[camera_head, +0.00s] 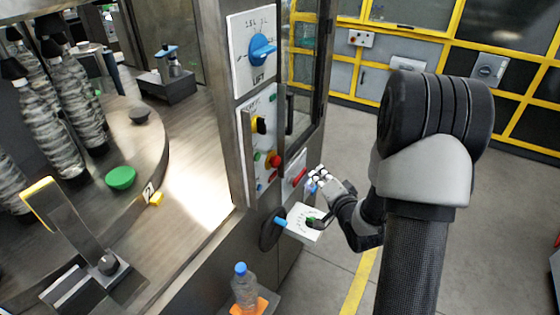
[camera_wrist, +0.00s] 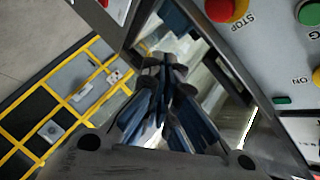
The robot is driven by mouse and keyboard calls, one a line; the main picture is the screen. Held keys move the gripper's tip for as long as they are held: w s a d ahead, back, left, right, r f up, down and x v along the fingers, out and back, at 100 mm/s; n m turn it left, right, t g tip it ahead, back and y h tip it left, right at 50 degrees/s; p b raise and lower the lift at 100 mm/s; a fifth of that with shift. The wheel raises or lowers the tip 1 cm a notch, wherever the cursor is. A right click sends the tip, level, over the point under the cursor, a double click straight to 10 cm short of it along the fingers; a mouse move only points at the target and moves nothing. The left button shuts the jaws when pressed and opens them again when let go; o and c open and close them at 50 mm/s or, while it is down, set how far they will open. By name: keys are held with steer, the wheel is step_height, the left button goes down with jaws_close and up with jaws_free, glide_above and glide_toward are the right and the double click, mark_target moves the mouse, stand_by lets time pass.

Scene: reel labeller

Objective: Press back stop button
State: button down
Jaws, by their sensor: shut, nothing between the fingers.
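A red stop button (camera_head: 275,160) with a yellow collar sits on the white control panel (camera_head: 250,98) of the machine's column. In the wrist view a red button on yellow, marked STOP (camera_wrist: 226,9), shows at the top right. A second red piece (camera_head: 299,177) sits on the narrow side face right of the panel; I cannot tell which is the back stop button. My gripper (camera_head: 317,178) is beside the column's right side, close to that red piece. Its fingers (camera_wrist: 165,65) are together and empty. I cannot tell whether they touch anything.
A blue LIFT knob (camera_head: 262,48) and a yellow-black switch (camera_head: 259,124) are on the column. A blue lever (camera_head: 280,221) and a white dial card (camera_head: 308,229) are below. Floor is free at right, before yellow-framed cabinets (camera_head: 420,55).

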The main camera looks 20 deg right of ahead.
mark_target(275, 161)
steer(key=w+a, duration=0.5)
steer(key=w, duration=0.2)
steer(key=shift+a, duration=0.25)
steer(key=shift+w+a, duration=0.1)
stand_by(1.4)
steer(key=shift+w+a, duration=0.2)
steer(key=shift+w, duration=0.05)
steer(key=shift+w+a+b, duration=0.25)
steer(key=shift+w+b, duration=0.1)
steer(key=shift+b, duration=0.1)
stand_by(0.8)
steer(key=shift+s+d, duration=0.1)
steer(key=shift+s+d+b, duration=0.3)
steer(key=shift+s+d, duration=0.15)
steer(key=shift+s, duration=0.15)
